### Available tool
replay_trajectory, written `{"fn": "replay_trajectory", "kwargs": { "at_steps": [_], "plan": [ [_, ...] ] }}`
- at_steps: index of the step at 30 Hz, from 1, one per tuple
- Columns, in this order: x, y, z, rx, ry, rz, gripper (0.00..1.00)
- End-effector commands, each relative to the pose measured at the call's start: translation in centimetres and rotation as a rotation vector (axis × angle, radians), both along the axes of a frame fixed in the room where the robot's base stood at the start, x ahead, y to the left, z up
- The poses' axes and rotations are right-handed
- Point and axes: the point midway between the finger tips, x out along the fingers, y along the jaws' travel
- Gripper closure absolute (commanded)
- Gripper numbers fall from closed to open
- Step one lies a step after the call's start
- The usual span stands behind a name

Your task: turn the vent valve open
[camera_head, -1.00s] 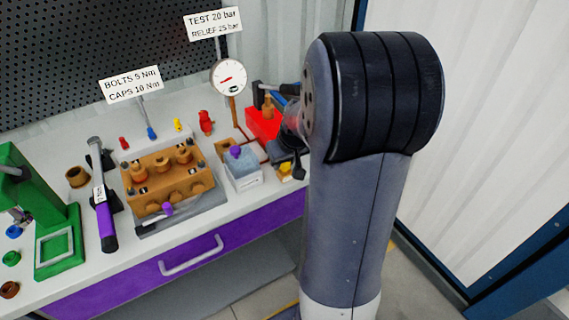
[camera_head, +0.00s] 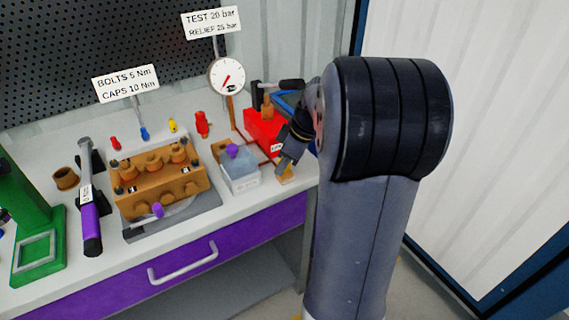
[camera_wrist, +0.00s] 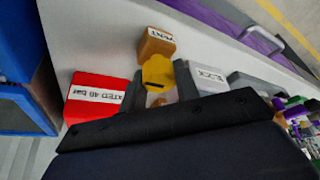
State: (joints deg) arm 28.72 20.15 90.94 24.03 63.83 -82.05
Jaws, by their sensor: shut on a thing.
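The vent valve's yellow handle (camera_wrist: 157,72) sits between the two fingers of my gripper (camera_wrist: 159,84) in the wrist view, and the gripper is shut on it. The orange-brown valve block (camera_wrist: 156,44) labelled VENT is just beyond the handle. In the head view my gripper (camera_head: 288,158) points down at the small orange block (camera_head: 287,175) near the bench's front edge. There the gripper hides the yellow handle. How far the handle is turned cannot be told.
The red pump box (camera_wrist: 95,96) and a grey block (camera_wrist: 208,76) stand close on either side of my fingers. The gauge (camera_head: 227,76), a blue-grey block with a purple knob (camera_head: 240,168) and the orange pump body (camera_head: 160,180) are left of my arm.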

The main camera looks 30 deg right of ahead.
Motion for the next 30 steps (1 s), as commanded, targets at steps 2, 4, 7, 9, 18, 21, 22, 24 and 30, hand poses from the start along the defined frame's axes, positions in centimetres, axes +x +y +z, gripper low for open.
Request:
{"fn": "replay_trajectory", "kwargs": {
  "at_steps": [2, 4, 7, 9, 18, 21, 22, 24, 30],
  "plan": [
    [0.08, -0.05, 0.0, -0.001, -0.003, 0.027, 0.93],
    [0.07, -0.03, 0.02, -0.001, -0.002, 0.045, 0.93],
    [0.06, -0.03, 0.03, -0.002, -0.002, 0.063, 0.93],
    [0.05, -0.03, 0.04, -0.002, -0.002, 0.071, 0.93],
    [0.04, -0.02, 0.05, -0.002, -0.001, 0.076, 0.93],
    [0.04, -0.02, 0.04, -0.002, -0.001, 0.076, 0.93],
    [0.04, -0.02, 0.04, -0.002, -0.001, 0.075, 0.69],
    [0.04, -0.01, 0.03, -0.002, -0.001, 0.075, 0.63],
    [0.01, 0.0, 0.01, -0.001, 0.0, 0.074, 0.48]
  ]
}}
